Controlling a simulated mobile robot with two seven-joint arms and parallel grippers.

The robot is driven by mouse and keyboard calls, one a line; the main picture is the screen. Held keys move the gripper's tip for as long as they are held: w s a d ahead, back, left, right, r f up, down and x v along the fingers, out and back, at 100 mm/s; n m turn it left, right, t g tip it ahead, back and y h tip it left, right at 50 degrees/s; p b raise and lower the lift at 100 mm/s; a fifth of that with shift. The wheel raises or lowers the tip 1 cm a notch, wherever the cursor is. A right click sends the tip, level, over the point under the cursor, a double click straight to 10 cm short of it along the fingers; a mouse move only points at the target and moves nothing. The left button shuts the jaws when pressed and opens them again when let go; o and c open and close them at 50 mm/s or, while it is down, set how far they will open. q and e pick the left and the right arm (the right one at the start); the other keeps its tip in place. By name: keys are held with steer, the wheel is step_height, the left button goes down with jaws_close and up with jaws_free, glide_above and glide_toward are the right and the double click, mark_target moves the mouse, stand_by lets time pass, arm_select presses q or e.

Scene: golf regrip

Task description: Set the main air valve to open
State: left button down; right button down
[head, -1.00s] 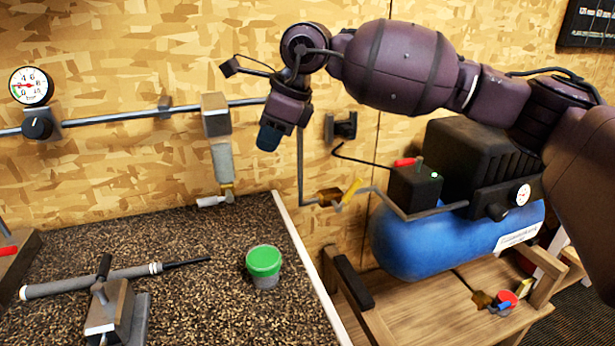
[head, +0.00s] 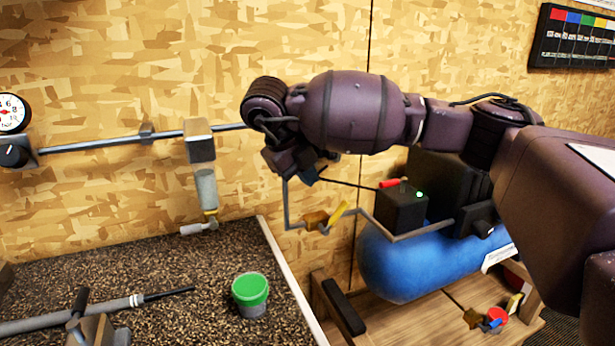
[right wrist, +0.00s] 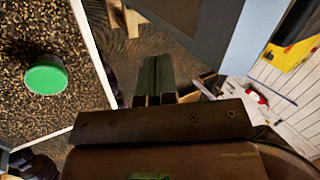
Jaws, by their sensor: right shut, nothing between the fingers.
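The main air valve (head: 316,220) appears to be the brass body in the grey pipe between the wall line and the compressor. Its yellow lever (head: 338,214) slants up to the right; I cannot tell its setting. My right gripper (head: 308,177) is shut and empty. In the head view it appears just above the valve, tips pointing down and right, apart from the lever. Its closed fingers also show in the right wrist view (right wrist: 155,80), where I cannot make out the valve. My left gripper is not in view.
The compressor has a blue tank (head: 400,265) and a black switch box (head: 400,208) with a red lever, right of the valve. A green-lidded jar (head: 250,292) stands on the speckled bench, left. A pressure gauge (head: 12,113) is at far left. A small blue-handled valve (head: 490,324) sits lower right.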

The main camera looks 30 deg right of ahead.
mark_target(337, 212)
steer(key=x, duration=0.3)
steer(key=b+x, duration=0.1)
steer(key=x, duration=0.2)
steer(key=d+b+x, duration=0.1)
steer(key=x, duration=0.2)
steer(key=shift+w+d+f, duration=0.1)
steer(key=shift+w+d, duration=0.05)
steer(key=shift+d+f, duration=0.2)
steer(key=shift+d, duration=0.05)
steer(key=shift+w+d+f, duration=0.1)
steer(key=shift+d+f, duration=0.05)
steer(key=shift+d, duration=0.15)
